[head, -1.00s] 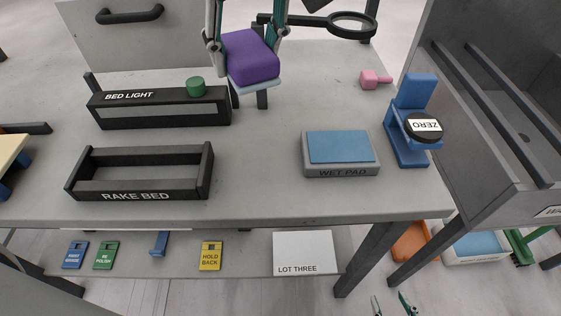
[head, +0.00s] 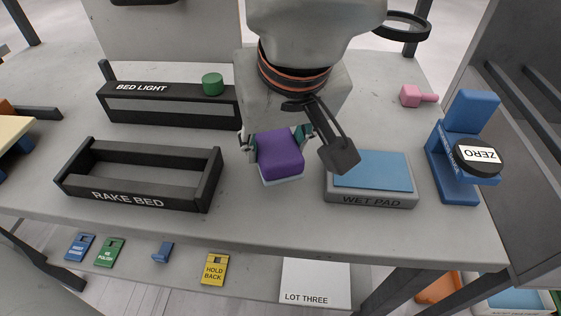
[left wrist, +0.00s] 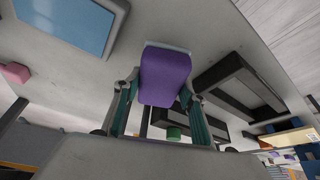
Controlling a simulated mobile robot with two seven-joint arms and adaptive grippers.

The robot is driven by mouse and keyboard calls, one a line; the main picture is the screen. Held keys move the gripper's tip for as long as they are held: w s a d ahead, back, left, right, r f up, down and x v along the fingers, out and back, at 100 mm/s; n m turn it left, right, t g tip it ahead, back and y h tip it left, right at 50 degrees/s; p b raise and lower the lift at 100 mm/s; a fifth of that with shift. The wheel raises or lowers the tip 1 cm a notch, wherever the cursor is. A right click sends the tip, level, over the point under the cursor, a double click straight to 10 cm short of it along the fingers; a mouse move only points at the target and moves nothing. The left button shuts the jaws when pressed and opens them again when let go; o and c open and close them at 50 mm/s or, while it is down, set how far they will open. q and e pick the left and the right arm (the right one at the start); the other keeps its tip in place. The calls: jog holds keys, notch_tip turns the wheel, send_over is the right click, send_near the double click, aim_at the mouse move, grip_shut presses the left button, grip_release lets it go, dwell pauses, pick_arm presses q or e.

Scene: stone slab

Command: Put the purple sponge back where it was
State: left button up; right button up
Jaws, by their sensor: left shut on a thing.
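The purple sponge (head: 280,152), with a pale layer along its lower edge, is held between the two fingers of my left gripper (head: 276,140). It is over the slab between the rake bed and the wet pad; I cannot tell how high it is. In the left wrist view the sponge (left wrist: 165,75) sits between the green-sided fingers (left wrist: 160,103). The grey wet pad (head: 371,200) with its blue top is just right of the sponge. The blue top also shows in the left wrist view (left wrist: 68,22). My right gripper is not in view.
The black rake bed (head: 135,198) is an empty open frame at left. Behind it is the bed light (head: 170,105) with a green knob (head: 212,84). A blue stand with a ZERO disc (head: 478,157) and a pink piece (head: 418,96) are at right. Slab front is clear.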

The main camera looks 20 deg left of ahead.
pick_arm(q)
jog(key=shift+f, duration=0.2)
notch_tip(320, 180, down, 3)
jog(key=shift+s+f+b, duration=0.1)
jog(key=shift+b, duration=0.45)
jog(key=shift+f, duration=0.55)
jog(key=shift+r, duration=0.15)
jog(key=o, duration=1)
jog(key=shift+o, duration=0.2)
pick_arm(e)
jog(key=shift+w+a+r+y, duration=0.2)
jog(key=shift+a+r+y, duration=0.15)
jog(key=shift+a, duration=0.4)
